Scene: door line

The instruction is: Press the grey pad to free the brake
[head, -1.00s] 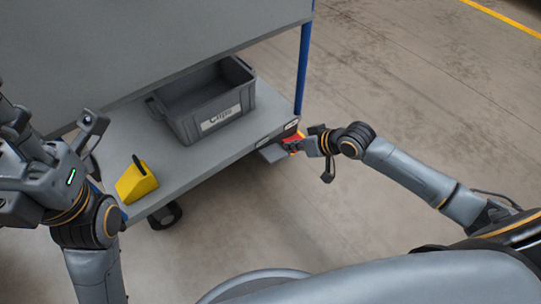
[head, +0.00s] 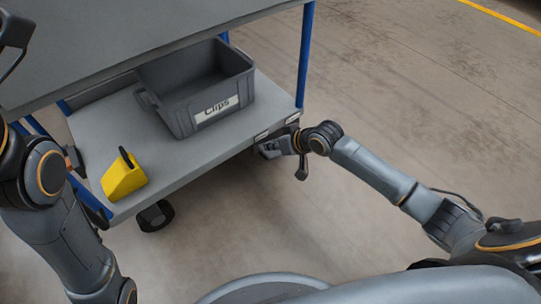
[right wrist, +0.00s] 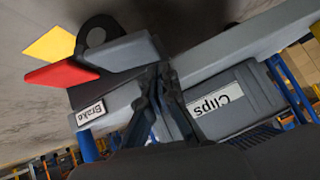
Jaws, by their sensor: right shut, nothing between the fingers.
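The grey pad (right wrist: 122,52) juts out from the cart's lower edge in the right wrist view, beside a red pad (right wrist: 62,74) and a flat yellow piece (right wrist: 48,45). A "Brake" label (right wrist: 90,112) is close by. In the head view the grey pad (head: 268,151) is small and partly covered by my right gripper (head: 284,145). The right gripper is shut and empty, its fingertips (right wrist: 158,72) at the grey pad's near edge in the wrist view. I cannot tell whether they touch it.
The cart's lower shelf (head: 95,140) carries a grey "Clips" bin (head: 178,118) and a yellow wedge-like block (head: 124,176). A blue post (head: 305,55) rises at the shelf's corner. A black caster (head: 155,215) stands below. The floor (head: 430,110) to the right is clear.

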